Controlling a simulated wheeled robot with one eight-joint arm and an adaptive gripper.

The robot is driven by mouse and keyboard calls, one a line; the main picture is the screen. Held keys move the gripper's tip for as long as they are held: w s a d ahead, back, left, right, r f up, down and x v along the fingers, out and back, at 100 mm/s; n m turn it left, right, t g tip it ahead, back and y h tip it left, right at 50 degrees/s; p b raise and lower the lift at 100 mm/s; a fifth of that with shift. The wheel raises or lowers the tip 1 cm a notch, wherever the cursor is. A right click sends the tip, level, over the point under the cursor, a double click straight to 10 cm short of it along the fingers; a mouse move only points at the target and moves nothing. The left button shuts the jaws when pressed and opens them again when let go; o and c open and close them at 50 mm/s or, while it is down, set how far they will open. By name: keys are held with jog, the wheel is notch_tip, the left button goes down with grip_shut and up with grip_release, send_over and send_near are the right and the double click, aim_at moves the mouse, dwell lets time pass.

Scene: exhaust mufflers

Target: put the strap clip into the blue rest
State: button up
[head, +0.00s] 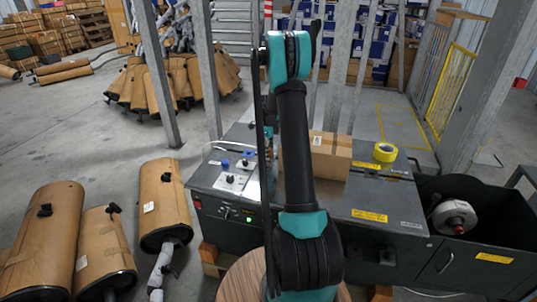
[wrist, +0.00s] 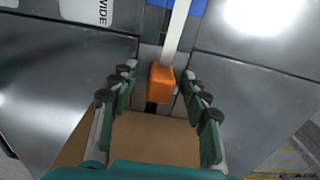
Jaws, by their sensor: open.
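An orange block, seemingly the strap clip (wrist: 161,84), sits at the end of a white strap in the wrist view. My gripper (wrist: 161,92) is open, with its fingers to the left and right of the clip. A gap shows on both sides, and I see no contact. Blue parts, perhaps the blue rest (wrist: 196,8), show at the top edge beside the strap, cut off by the frame. In the head view my arm hides the clip and most of my gripper. Small blue pieces (head: 249,154) stand on the machine's left side there; I cannot tell which is the rest.
A cardboard box (head: 330,157) and a yellow tape roll (head: 385,152) lie on the dark strapping machine (head: 390,198). The box's brown surface (wrist: 150,140) shows below the clip in the wrist view. A steel post (head: 205,65) rises behind.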

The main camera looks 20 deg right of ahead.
grip_shut()
dwell(0.3)
jog(key=shift+r, duration=0.15)
notch_tip(320, 180, up, 20)
dwell(0.5)
jog(key=shift+f, duration=0.2)
jog(key=w+a+f, duration=0.2)
jog(key=a+f, duration=0.2)
jog(key=f, duration=0.2)
jog(key=w+a+f, duration=0.3)
jog(key=a+f, duration=0.1)
jog(key=f, duration=0.3)
jog(key=shift+w+a, duration=0.15)
jog(key=shift+w, duration=0.15)
